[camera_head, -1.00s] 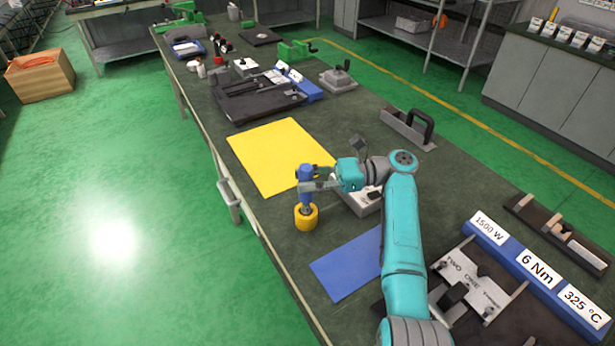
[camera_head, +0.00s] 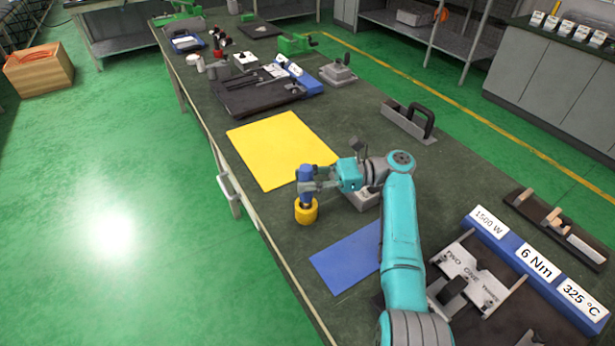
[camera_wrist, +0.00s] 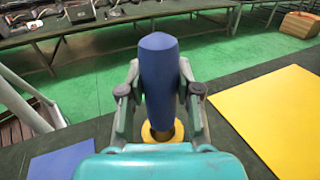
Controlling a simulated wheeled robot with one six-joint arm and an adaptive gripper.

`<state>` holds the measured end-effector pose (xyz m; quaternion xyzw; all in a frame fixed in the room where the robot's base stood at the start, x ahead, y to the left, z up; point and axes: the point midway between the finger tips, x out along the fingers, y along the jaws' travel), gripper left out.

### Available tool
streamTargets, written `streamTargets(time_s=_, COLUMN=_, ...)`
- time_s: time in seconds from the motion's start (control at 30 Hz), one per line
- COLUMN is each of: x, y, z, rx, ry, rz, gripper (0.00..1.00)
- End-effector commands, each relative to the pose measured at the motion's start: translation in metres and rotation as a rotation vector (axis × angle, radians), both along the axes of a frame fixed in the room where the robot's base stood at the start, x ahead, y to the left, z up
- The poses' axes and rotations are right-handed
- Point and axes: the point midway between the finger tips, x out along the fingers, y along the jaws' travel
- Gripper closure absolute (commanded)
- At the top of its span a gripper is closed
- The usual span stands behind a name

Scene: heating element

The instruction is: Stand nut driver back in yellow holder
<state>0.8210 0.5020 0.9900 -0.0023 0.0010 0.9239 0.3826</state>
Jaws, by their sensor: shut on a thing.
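The nut driver (camera_head: 306,173) has a blue handle and stands upright in my gripper (camera_head: 310,184). In the wrist view the handle (camera_wrist: 159,75) is between the two fingers (camera_wrist: 160,92), which are shut on it. The yellow holder (camera_head: 306,212) is a round cup on the bench directly below the driver. In the wrist view part of the holder (camera_wrist: 178,131) shows behind the handle's lower end. The driver's lower end meets the holder's top in the head view. I cannot tell how deep it sits, since the shaft is hidden.
A yellow mat (camera_head: 281,150) lies behind the holder and a blue mat (camera_head: 346,262) in front. A grey box (camera_head: 364,199) is right of the holder, partly under my arm. A grey handled tray (camera_head: 408,122) stands farther right. The bench's left edge is close to the holder.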

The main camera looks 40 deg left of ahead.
Motion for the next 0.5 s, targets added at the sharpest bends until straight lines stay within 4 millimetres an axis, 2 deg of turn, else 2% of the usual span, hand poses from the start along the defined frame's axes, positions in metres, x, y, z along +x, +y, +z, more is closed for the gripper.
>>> streamTargets(time_s=0.5, x=0.0003, y=0.0001, z=-0.0098, rx=0.001, ry=-0.001, rz=0.0, gripper=1.0)
